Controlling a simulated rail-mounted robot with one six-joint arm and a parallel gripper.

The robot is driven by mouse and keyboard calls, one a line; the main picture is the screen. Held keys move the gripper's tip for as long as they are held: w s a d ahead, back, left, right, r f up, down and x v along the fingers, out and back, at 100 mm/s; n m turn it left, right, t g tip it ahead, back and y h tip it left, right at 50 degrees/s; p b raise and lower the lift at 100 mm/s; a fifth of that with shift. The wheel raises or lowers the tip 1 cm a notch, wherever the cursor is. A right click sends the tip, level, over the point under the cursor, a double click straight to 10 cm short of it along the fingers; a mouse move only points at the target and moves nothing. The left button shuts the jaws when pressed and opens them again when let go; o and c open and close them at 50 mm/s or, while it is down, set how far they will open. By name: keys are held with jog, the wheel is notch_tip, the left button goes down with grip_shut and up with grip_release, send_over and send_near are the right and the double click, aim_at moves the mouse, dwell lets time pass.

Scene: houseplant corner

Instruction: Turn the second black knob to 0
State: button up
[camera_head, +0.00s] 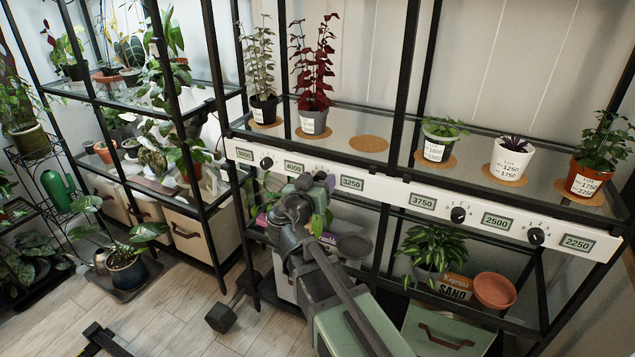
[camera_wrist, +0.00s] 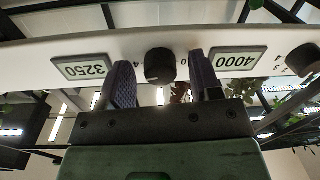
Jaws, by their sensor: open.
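A white panel (camera_head: 395,197) on the shelf edge carries black knobs and number displays. The second black knob from the left (camera_wrist: 159,66) sits between the 4000 display (camera_wrist: 240,60) and the 3250 display (camera_wrist: 82,69) in the upside-down wrist view. My gripper (camera_wrist: 160,78) is open, one finger on each side of this knob in the picture. I cannot tell whether the fingers touch it. Small digits show beside the knob, but its pointer setting is unreadable. In the head view, my gripper (camera_head: 322,184) is at the panel and largely hides the knob.
Other knobs are the first (camera_head: 266,162), third (camera_head: 458,215) and fourth (camera_head: 536,236). Potted plants stand on the glass shelf above, including a red-leaved one (camera_head: 313,121); one cork mat (camera_head: 355,143) is bare. Black rack posts flank the panel.

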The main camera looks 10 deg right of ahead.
jog(key=c, duration=0.9)
jog(key=shift+c, duration=0.2)
